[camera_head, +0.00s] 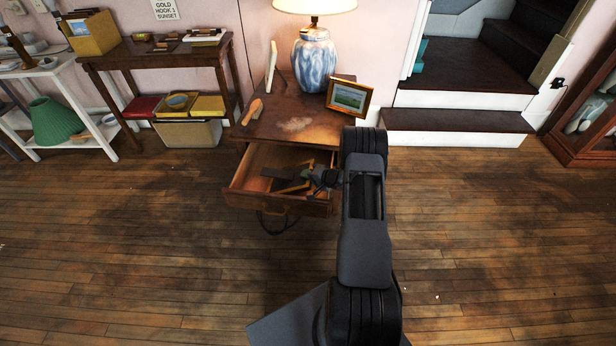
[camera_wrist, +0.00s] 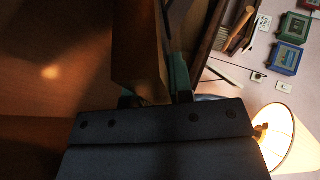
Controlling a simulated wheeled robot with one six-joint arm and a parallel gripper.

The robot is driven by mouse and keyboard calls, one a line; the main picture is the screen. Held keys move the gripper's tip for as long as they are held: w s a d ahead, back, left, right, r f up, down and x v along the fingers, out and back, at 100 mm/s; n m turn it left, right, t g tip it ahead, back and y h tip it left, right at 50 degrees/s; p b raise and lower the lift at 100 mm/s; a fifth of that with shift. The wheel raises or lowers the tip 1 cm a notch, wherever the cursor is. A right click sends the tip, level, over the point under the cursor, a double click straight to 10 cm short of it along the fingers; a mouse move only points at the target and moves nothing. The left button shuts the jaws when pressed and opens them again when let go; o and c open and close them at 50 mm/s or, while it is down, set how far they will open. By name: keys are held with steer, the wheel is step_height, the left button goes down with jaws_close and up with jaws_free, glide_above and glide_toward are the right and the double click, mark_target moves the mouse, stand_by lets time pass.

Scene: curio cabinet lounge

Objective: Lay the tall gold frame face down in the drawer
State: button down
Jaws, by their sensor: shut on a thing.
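The drawer (camera_head: 240,200) of the dark wooden side table is pulled open. My gripper (camera_head: 312,178) is at the right part of the drawer opening, shut on the tall gold frame (camera_head: 291,188). The frame shows only in part, as a thin gold edge over the drawer. In the wrist view my gripper (camera_wrist: 157,95) has its fingers on either side of the gold-brown frame (camera_wrist: 138,50), seen nearly edge-on. I cannot tell which way its face points or whether it touches the drawer floor.
On the side table top (camera_head: 290,122) stand a blue-and-white lamp (camera_head: 314,62), a landscape picture in a gold frame (camera_head: 350,97), a pale upright frame (camera_head: 271,66) and a small wooden object (camera_head: 252,112).

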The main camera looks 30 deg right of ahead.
steer(key=c, duration=0.9)
jaws_free()
steer(key=shift+s, duration=0.1)
steer(key=p+v, duration=0.3)
steer(key=v, duration=1)
steer(key=shift+s+d+r, duration=0.15)
steer(key=shift+s+d, duration=0.05)
steer(key=shift+s, duration=0.05)
